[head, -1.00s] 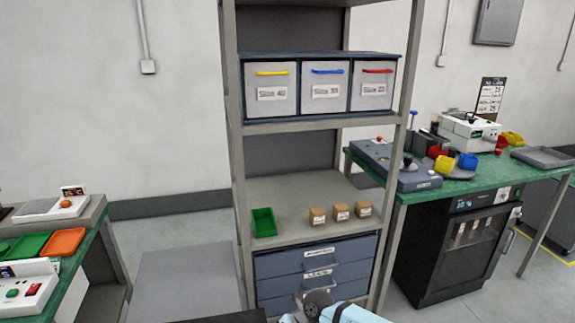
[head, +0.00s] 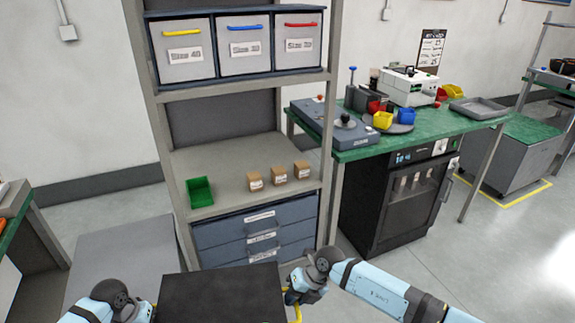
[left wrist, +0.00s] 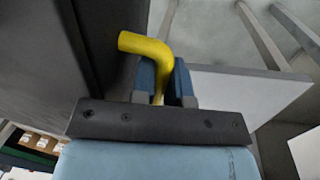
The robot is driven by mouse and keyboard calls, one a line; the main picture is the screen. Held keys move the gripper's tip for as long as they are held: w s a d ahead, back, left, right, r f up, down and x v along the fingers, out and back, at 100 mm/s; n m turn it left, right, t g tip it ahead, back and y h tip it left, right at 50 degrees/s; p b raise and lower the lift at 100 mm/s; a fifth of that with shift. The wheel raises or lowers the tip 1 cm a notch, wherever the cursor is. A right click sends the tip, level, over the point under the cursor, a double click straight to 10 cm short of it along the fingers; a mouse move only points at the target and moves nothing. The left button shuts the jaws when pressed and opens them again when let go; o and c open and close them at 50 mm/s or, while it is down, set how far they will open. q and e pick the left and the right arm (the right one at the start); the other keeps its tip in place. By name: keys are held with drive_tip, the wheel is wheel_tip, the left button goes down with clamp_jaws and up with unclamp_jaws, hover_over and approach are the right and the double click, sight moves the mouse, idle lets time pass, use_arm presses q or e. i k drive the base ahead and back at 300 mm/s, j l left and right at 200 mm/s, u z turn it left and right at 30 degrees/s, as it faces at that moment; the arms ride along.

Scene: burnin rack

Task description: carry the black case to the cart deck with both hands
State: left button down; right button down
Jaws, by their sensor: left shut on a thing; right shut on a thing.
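The black case (head: 220,292) is in front of me at the bottom of the head view, its flat dark top showing and its near part cut off. Yellow handles stick out at its sides. My right gripper (head: 296,296) is shut on the right-hand handle. My left gripper (head: 150,312) is at the case's left side, mostly cut off by the frame. In the left wrist view its fingers (left wrist: 162,84) are shut on the yellow handle (left wrist: 146,44), beside the case's dark wall (left wrist: 35,65). I cannot tell for sure which surface is the cart deck.
A shelf rack (head: 245,190) with blue drawers (head: 262,225) stands just beyond the case. A flat grey panel (head: 120,255) lies low at left. A green bench (head: 440,138) with a black cabinet is at right. A green-topped grey unit (head: 520,150) stands farther right, inside yellow floor lines.

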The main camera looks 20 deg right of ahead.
sight(520, 132)
drive_tip(key=l+z, duration=0.25)
drive_tip(key=z, duration=0.15)
drive_tip(key=i+l+z, duration=0.1)
drive_tip(key=z, duration=0.35)
drive_tip(key=i+l+z, duration=0.1)
drive_tip(key=l+z, duration=0.3)
drive_tip(key=i+z, duration=0.1)
drive_tip(key=z, duration=0.3)
drive_tip(key=i+l+z, duration=0.15)
drive_tip(key=z, duration=0.3)
drive_tip(key=i+l+z, duration=0.1)
drive_tip(key=i+z, duration=0.35)
drive_tip(key=z, duration=0.2)
drive_tip(key=i+l, duration=0.1)
drive_tip(key=i, duration=1.55)
drive_tip(key=i+u, duration=0.15)
drive_tip(key=i, duration=0.6)
drive_tip(key=i+l+u, duration=0.1)
drive_tip(key=i+u, duration=0.25)
drive_tip(key=i, duration=0.4)
